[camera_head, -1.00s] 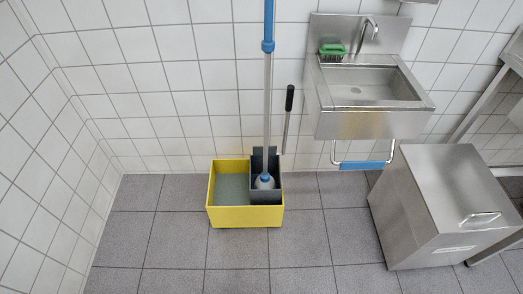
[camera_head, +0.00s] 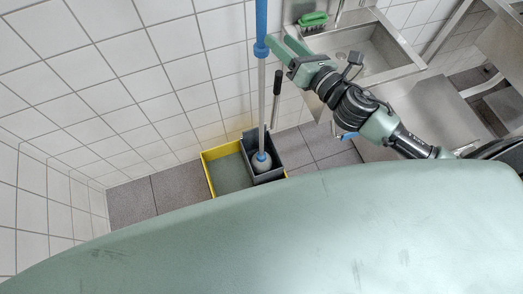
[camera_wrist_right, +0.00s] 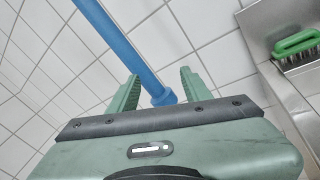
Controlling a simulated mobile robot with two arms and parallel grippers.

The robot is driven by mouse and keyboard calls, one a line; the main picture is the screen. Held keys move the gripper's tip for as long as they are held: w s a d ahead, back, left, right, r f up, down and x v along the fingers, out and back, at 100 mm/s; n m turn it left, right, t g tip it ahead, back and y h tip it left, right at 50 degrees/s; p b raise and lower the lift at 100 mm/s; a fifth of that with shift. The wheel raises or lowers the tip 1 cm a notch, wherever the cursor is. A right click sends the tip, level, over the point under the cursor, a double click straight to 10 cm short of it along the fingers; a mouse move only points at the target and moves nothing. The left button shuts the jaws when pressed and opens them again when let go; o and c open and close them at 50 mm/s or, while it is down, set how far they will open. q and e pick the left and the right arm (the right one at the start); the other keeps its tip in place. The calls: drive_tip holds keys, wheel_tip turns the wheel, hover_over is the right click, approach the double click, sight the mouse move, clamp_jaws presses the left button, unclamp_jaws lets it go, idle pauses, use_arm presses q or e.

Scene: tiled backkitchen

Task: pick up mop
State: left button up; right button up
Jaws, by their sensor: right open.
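The mop stands upright in the yellow bucket (camera_head: 224,194). My left gripper is out of view.
A steel sink (camera_head: 372,50) with a green brush (camera_head: 313,20) is close to my right gripper. The tiled wall (camera_head: 130,75) is behind the mop. My own body hides most of the floor.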

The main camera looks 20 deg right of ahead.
sight(265, 33)
drive_tip(key=w+a+n+y, duration=0.1)
drive_tip(key=n, duration=0.1)
drive_tip(key=w+a+r+n+y+p, duration=0.1)
drive_tip(key=n, duration=0.2)
drive_tip(key=w+a+n+g+y, duration=0.1)
drive_tip(key=n, duration=0.1)
drive_tip(key=shift+a+r+p, duration=0.1)
drive_tip(key=shift+r+p, duration=0.1)
drive_tip(key=shift+p, duration=0.1)
drive_tip(key=p+x, duration=0.2)
drive_tip(key=x, duration=0.3)
drive_tip(key=shift+f, duration=0.1)
drive_tip(key=shift+s, duration=0.1)
clamp_jaws()
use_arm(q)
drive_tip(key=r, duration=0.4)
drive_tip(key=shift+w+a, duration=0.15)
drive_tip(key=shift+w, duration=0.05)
